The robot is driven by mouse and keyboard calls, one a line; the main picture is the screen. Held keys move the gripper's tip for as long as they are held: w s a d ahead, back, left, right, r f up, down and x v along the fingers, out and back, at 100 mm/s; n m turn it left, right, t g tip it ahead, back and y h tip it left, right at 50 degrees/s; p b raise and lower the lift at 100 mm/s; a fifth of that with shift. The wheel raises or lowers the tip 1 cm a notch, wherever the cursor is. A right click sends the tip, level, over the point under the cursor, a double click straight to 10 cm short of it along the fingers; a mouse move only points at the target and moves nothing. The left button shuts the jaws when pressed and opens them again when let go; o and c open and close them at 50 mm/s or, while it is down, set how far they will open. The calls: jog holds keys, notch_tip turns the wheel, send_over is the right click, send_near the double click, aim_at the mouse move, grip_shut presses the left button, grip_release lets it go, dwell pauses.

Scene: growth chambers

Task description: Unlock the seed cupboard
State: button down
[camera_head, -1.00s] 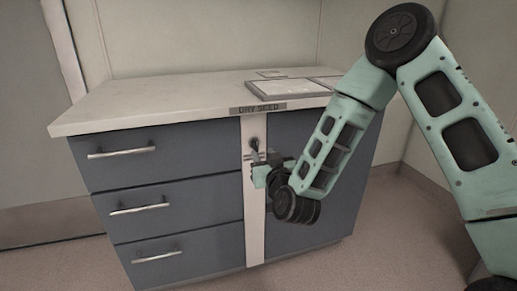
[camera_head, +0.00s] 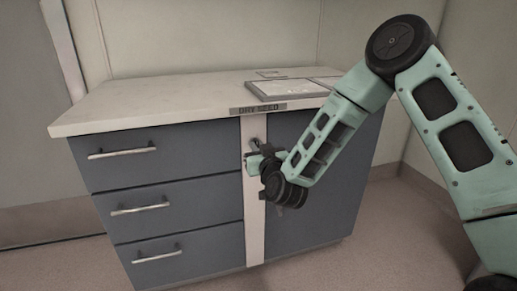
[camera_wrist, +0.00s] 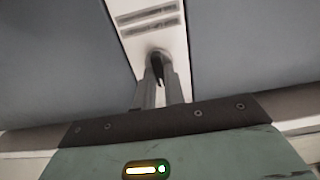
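The seed cupboard (camera_head: 315,185) is a blue-grey cabinet with a pale upright strip (camera_head: 255,225) at its middle and a "DRY SEED" label (camera_head: 258,109) above. A small dark lock part, perhaps a key (camera_head: 257,143), sticks out near the top of the strip. My gripper (camera_head: 254,157) is at the strip, just below and in front of this part. In the wrist view, two grey fingers (camera_wrist: 160,88) stand close together, with the dark part (camera_wrist: 157,66) at the narrow gap between them. I cannot tell whether they grip it. The keyhole is hidden.
Three drawers with bar handles (camera_head: 122,152) fill the cabinet's left side. Flat pale trays or sheets (camera_head: 287,89) lie on the worktop (camera_head: 175,95). The floor (camera_head: 405,235) right of the cabinet is clear. A wall closes the back.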

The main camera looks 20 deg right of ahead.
jog(key=shift+d+f+m+b, duration=0.15)
jog(key=shift+m+b, duration=0.1)
jog(key=shift+m, duration=4.2)
jog(key=shift+d+f+m+b, duration=0.1)
jog(key=shift+m+b, duration=0.15)
jog(key=shift+m, duration=4.2)
jog(key=c, duration=1.5)
grip_release()
jog(key=shift+s, duration=0.1)
